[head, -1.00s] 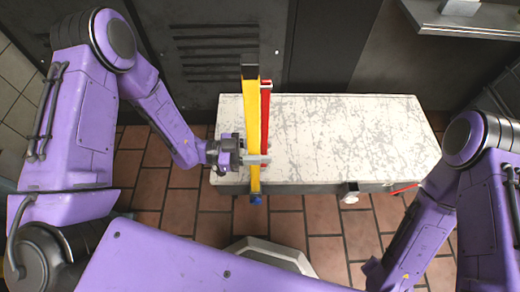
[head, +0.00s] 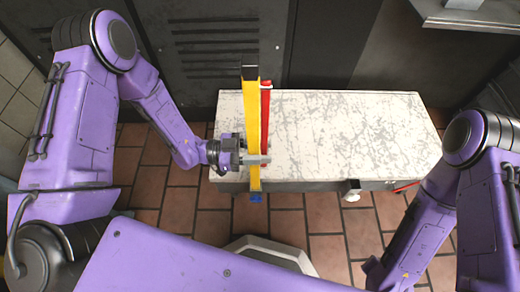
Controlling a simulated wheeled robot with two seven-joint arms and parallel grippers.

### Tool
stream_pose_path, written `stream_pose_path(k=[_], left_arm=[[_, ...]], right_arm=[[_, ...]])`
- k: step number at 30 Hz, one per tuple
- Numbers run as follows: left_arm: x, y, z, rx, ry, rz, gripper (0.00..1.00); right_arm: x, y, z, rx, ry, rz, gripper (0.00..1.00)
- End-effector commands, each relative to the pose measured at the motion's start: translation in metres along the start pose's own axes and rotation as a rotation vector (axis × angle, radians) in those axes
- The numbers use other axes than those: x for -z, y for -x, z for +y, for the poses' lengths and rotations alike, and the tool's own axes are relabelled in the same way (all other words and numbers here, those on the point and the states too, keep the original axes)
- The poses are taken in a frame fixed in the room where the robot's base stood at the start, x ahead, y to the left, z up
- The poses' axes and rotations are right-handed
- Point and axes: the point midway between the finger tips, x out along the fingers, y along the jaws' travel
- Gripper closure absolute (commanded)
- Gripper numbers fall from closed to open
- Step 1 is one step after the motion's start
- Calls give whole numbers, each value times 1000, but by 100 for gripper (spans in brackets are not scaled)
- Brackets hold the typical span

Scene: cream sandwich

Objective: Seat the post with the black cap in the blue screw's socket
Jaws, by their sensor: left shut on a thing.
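A long yellow post (head: 252,125) with a black cap (head: 250,73) at its top end stands near the left end of the table. My left gripper (head: 257,160) comes in from the left and is shut on the post's lower part. A blue piece (head: 256,197), which looks like the blue screw, shows just below the post's lower end at the table's front edge. The socket itself is hidden, so I cannot tell whether the post is in it. My right gripper is out of view; only its arm shows at the right.
A red post (head: 266,120) stands close behind and right of the yellow one. The scuffed white table (head: 350,130) is otherwise clear on top. A white knob (head: 351,195) and a red bar (head: 405,187) show at its front edge. A metal shelf (head: 475,20) is at upper right.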

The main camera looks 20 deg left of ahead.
Motion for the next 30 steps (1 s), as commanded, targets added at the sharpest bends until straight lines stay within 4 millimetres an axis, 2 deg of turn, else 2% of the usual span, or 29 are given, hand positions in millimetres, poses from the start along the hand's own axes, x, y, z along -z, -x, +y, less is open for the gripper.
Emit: stream_pose_path(k=[20,21,23,30], left_arm=[[-15,0,0,0,0,2,100],[-14,0,0,0,0,2,51],[-14,0,0,0,0,2,34],[-16,0,0,0,0,-1,34]], right_arm=[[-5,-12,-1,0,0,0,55],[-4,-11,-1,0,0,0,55],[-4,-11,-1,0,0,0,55],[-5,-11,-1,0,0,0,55]])
